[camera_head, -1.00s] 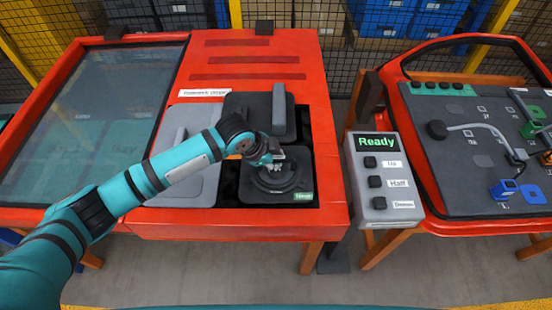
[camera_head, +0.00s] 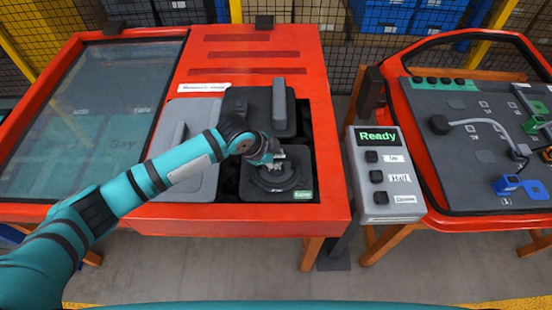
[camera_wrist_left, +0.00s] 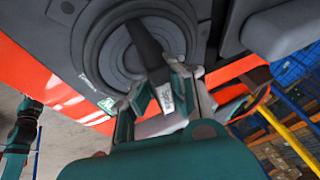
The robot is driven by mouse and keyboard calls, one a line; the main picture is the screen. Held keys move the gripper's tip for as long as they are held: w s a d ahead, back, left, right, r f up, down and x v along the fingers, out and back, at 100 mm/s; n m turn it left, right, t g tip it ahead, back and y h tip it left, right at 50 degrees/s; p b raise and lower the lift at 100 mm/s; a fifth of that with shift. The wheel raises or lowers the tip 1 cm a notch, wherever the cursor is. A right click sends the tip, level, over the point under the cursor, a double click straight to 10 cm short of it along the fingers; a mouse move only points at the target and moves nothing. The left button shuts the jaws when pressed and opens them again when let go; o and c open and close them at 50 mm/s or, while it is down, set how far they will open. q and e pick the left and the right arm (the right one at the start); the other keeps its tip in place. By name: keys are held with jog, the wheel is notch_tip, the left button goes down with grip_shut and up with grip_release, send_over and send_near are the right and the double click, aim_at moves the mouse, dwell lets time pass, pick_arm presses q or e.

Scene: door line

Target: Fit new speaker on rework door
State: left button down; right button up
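A dark round speaker-like part (camera_head: 276,181) lies in the front right bay of the red bench, beside a small green label. It also shows in the wrist view (camera_wrist_left: 112,50), with a dark bar across its face. My left gripper (camera_head: 274,160) is over it, pointing down. In the wrist view my left gripper (camera_wrist_left: 163,88) has its fingers spread on either side of the bar; firm contact cannot be made out. The door (camera_head: 470,160) stands at the right, with a dark grey panel in a red frame. My right gripper is not in view.
A grey control box (camera_head: 382,211) reading "Ready", with several buttons, stands between bench and door. A dark lid-like part with an upright handle (camera_head: 279,104) is behind the speaker bay. A glass-topped section (camera_head: 90,120) is at the left. Blue and green fixtures (camera_head: 506,185) sit on the door.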

pick_arm(q)
jog(key=shift+s+f, duration=0.15)
jog(key=shift+f, duration=0.25)
dwell(0.5)
jog(key=c, duration=2)
grip_release()
jog(key=o, duration=0.5)
jog(key=shift+o, duration=0.2)
jog(key=shift+f, duration=0.1)
jog(key=v, duration=1.2)
jog(key=shift+r, duration=0.2)
jog(key=shift+d, duration=0.1)
